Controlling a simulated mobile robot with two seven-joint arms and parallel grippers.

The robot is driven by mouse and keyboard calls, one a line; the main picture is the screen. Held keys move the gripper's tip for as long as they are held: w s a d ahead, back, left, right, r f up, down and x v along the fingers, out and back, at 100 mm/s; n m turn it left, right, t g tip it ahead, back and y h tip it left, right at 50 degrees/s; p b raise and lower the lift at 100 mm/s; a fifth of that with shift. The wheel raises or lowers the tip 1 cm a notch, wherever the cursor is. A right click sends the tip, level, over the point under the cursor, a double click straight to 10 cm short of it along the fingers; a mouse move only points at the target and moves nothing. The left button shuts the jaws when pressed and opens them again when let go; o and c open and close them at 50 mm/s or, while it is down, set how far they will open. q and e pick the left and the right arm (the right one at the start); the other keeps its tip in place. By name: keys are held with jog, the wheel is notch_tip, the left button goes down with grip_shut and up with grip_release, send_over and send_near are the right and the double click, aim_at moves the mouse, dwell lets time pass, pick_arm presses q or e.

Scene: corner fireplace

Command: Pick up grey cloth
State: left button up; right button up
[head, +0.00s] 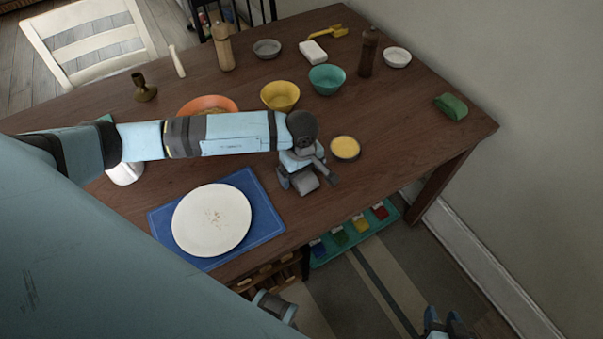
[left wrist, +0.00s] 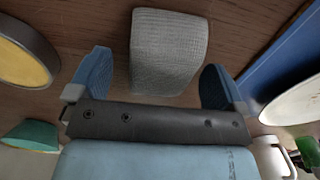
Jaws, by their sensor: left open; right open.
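The grey cloth (head: 304,183) is a small, block-like folded piece with a woven texture, lying on the brown table. It shows clearly in the left wrist view (left wrist: 168,52), between and just beyond my blue fingertips. My left gripper (head: 309,179) is open over the table at the cloth, one finger to each side. In the left wrist view my left gripper (left wrist: 155,65) shows gaps between both fingers and the cloth. The arm partly covers the table behind. My right gripper (head: 447,322) is open at the bottom right, low over the floor, away from the table.
Yellow (head: 280,95) and teal (head: 327,79) bowls stand behind. The right side of the table is mostly clear.

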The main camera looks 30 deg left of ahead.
pick_arm(q)
jog(key=shift+f, duration=0.4)
jog(key=shift+c, duration=0.5)
jog(key=c, duration=0.9)
notch_tip(320, 180, up, 20)
jog(key=shift+r, duration=0.1)
